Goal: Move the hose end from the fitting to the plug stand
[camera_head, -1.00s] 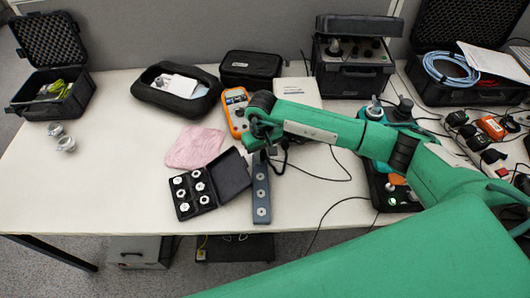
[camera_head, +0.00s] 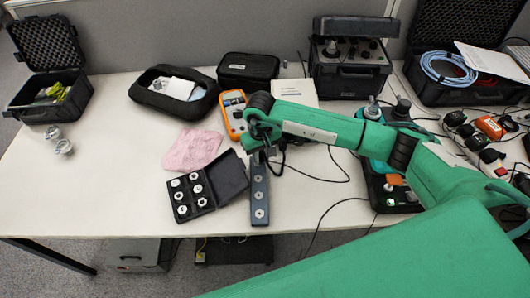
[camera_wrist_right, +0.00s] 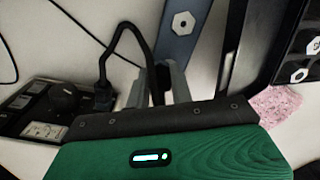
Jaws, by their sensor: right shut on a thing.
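My right gripper (camera_head: 262,148) is over the far end of a narrow blue-grey bar (camera_head: 259,186), which looks like the plug stand and carries pale hexagonal pieces. In the right wrist view the bar (camera_wrist_right: 172,47) runs up from between the fingers, with one hexagonal piece showing. My right gripper (camera_wrist_right: 164,86) is shut on the black hose end (camera_wrist_right: 162,74), mostly hidden between the fingers. The black hose (camera_wrist_right: 126,29) arches from there to a dark connector at the left. I cannot tell whether the hose end touches the bar or which part is the fitting. My left gripper is not in view.
An open black case (camera_head: 193,197) with several hexagonal pieces lies left of the bar. Close by are a pink cloth (camera_head: 192,150) and an orange meter (camera_head: 233,113). A black instrument box (camera_head: 349,75) stands behind.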

